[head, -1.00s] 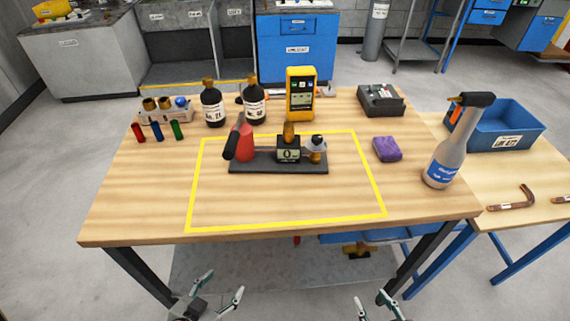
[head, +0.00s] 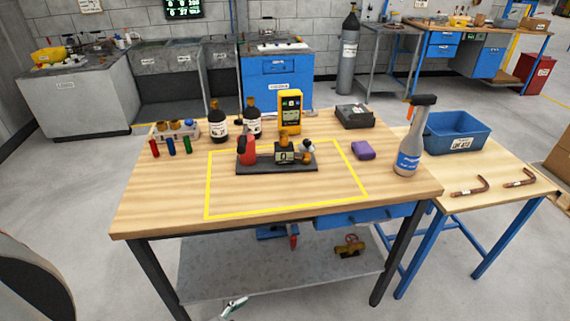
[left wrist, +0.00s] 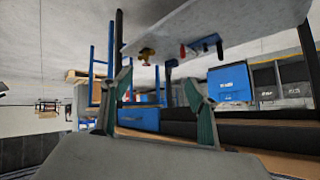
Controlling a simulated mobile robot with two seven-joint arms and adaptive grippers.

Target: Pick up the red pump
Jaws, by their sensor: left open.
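A red pump-like part (head: 246,151) with a black end stands at the left end of a dark base plate (head: 285,168) on the wooden table. A small gauge with a display (head: 285,153) and a small bottle-like part (head: 307,152) stand to its right on the plate. In the left wrist view, my left gripper (left wrist: 157,80) is open and empty, low by the table and well away from the red part. In the head view, a small piece of a gripper finger shows at the bottom edge. My right gripper is not in view.
A purple sponge (head: 363,150) and a spray bottle (head: 408,145) are to the right. Table (head: 160,205) front is clear. The lower shelf (head: 215,275) holds a brass valve (head: 350,246).

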